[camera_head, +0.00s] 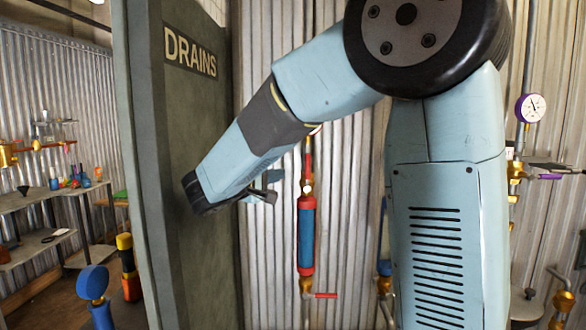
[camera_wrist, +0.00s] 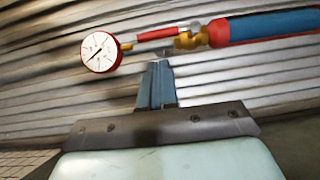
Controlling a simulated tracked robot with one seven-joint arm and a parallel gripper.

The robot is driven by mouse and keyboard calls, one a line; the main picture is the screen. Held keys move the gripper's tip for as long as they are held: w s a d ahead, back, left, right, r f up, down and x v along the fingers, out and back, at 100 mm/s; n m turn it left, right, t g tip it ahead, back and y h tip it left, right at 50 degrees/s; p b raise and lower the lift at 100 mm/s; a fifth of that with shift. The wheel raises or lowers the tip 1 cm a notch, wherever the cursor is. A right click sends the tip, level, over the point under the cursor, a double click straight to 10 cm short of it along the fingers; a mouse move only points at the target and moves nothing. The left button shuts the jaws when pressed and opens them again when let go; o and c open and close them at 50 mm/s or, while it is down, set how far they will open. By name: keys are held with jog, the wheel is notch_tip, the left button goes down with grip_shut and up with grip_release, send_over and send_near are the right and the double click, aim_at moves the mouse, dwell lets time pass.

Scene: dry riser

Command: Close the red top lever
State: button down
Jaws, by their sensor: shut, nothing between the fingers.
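The red top lever (camera_head: 308,160) is in line with the pipe above a red and blue cylinder (camera_head: 306,235) on the corrugated wall. In the wrist view the lever (camera_wrist: 157,34) lies between a round white gauge (camera_wrist: 101,51) and a brass valve (camera_wrist: 190,39), along the pipe. My gripper (camera_head: 270,196) is left of the cylinder's top in the head view. In the wrist view my gripper (camera_wrist: 162,66) is shut and empty, its tips just below the lever and valve in the picture. I cannot tell whether they touch. My arm hides most of the gauge in the head view.
A grey panel marked DRAINS (camera_head: 190,55) stands close left of my gripper. A second red lever (camera_head: 322,295) sticks out right below the cylinder. Another gauge (camera_head: 530,108) and pipes are at the right. Shelves (camera_head: 30,200) with small items are at the left.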

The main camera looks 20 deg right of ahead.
aim_at(308, 166)
jog(key=x, duration=1)
jog(key=shift+w+a+r+t, duration=0.25)
jog(key=shift+w+r+t, duration=0.05)
jog(key=shift+w+r, duration=0.05)
